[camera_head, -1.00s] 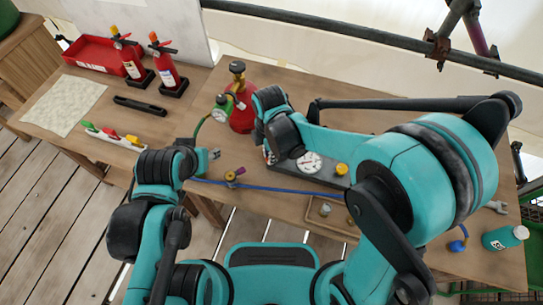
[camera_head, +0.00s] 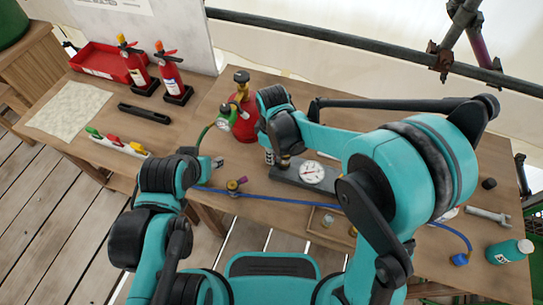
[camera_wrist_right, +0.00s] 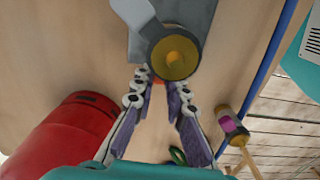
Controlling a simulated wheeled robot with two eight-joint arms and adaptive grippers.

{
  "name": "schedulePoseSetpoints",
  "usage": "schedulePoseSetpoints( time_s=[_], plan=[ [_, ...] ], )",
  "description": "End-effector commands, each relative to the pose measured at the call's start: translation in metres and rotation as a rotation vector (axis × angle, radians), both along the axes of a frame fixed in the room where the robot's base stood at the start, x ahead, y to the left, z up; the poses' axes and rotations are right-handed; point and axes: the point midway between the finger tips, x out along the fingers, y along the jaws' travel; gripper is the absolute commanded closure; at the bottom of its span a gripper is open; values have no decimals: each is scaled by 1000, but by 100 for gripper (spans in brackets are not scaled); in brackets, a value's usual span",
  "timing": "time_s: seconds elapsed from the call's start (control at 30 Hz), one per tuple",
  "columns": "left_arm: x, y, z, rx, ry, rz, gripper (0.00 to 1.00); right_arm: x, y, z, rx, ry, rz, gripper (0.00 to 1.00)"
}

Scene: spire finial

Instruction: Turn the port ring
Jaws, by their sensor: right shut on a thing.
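The grey block (camera_head: 300,176) with a round white dial stands on the bench in the head view. In the right wrist view, a round dark grey ring with a brass centre (camera_wrist_right: 174,56) sits at the end of the grey block (camera_wrist_right: 140,45); it looks like the port ring. My right gripper (camera_wrist_right: 160,80) is shut on the port ring, its fingertips at the ring's near edge. In the head view my right wrist partly hides this end of the block. My left gripper (camera_head: 217,163) hangs by the bench's front edge; its fingers are too small to read.
A red cylinder (camera_head: 244,122) stands left of the block; it also shows in the wrist view (camera_wrist_right: 62,135). A blue hose (camera_head: 285,196) and a purple-and-brass fitting (camera_head: 236,186) lie in front.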

Motion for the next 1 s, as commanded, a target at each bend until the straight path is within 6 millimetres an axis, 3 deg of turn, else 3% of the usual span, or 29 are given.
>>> schedulePoseSetpoints(
  time_s=[0.77,0.8,0.83,1.0],
  plan=[
    [0,0,0,0,0,0,54,4,-2,0,0,0,-96,100],
    [0,0,0,0,0,0,54,4,-2,0,0,0,-96,76],
    [0,0,0,0,0,0,54,4,-2,0,0,0,-96,68],
    [0,0,0,0,0,0,54,4,-2,0,0,0,-95,66]
  ],
)
